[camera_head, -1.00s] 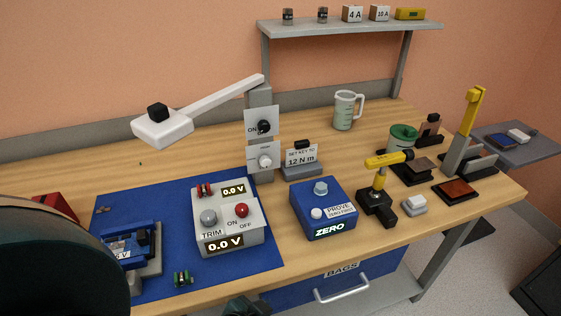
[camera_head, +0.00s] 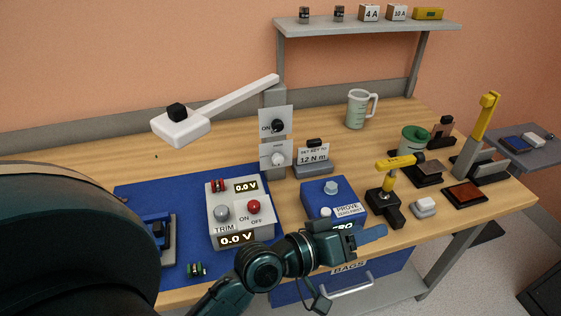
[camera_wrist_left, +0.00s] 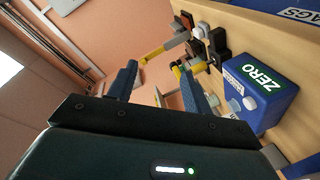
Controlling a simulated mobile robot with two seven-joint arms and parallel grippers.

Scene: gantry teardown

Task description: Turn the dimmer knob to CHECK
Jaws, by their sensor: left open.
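Two white panels are on the lamp post. The upper panel has a black knob (camera_head: 278,126) beside the word ON. The lower panel has a pale round knob (camera_head: 278,159); its markings are too small to read, so I cannot tell where it points. My left gripper (camera_head: 374,233) is in front of the blue ZERO box, to the right of and nearer than both knobs, touching neither. In the left wrist view its two fingers (camera_wrist_left: 158,86) are apart with nothing between them. Neither knob can be made out there. My right gripper is not in view.
The lamp's white head (camera_head: 182,127) and arm reach left from the post. The grey meter box (camera_head: 238,216) is on the blue mat, and the 12 N m card holder (camera_head: 314,167) is right of the post. The ZERO box (camera_head: 320,195) is partly hidden.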

